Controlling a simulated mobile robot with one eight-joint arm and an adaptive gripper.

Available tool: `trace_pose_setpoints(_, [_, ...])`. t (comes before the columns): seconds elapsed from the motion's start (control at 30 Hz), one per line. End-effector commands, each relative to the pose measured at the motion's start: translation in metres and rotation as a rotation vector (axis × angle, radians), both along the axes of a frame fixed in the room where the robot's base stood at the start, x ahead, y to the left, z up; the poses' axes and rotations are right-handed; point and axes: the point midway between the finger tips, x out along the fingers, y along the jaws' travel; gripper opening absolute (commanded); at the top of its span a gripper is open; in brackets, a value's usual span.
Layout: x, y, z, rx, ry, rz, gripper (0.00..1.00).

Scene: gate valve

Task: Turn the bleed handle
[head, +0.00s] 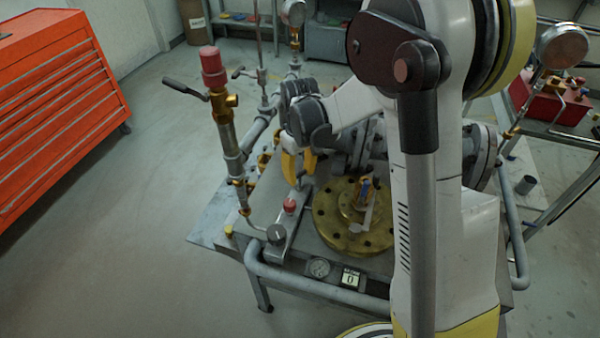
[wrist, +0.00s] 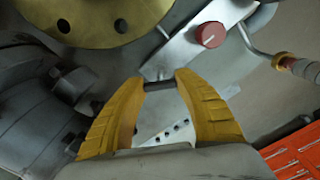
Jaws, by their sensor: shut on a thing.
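My gripper (head: 299,178) points down over the valve bench, left of the brass flange (head: 335,228). In the wrist view its two yellow fingers (wrist: 158,84) close on a short dark grey bar (wrist: 160,87), with a fingertip at each end. This bar may be the bleed handle; what it joins to is hidden. A light metal bracket (wrist: 191,54) with a red knob (wrist: 210,34) lies just beyond the fingertips, and the red knob also shows in the head view (head: 290,206). A dark lever (head: 185,89) sticks out left from the red-capped upright pipe (head: 225,130).
A round gauge (head: 319,267) and a small display reading 0 (head: 350,281) sit at the bench's front edge. A grey pipe rail (head: 300,285) runs along that edge. A red tool chest (head: 55,110) stands at the left, with clear floor (head: 150,200) between.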

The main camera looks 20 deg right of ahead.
Motion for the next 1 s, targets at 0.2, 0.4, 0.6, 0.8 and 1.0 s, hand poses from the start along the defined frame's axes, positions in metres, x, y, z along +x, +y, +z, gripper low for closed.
trace_pose_setpoints(0.2, [0.0001, 0.0000, 0.0002, 0.000, 0.000, -0.202, 0.08])
trace_pose_setpoints(0.4, [0.0001, 0.0000, 0.0000, 0.000, 0.000, -0.392, 0.08])
trace_pose_setpoints(0.6, [0.0000, 0.0000, -0.0001, 0.000, 0.000, -0.581, 0.08])
trace_pose_setpoints(0.8, [0.0000, 0.0000, -0.0002, 0.000, 0.000, -0.754, 0.08])
trace_pose_setpoints(1.0, [-0.0001, 0.0000, -0.0002, 0.000, 0.000, -0.889, 0.08])
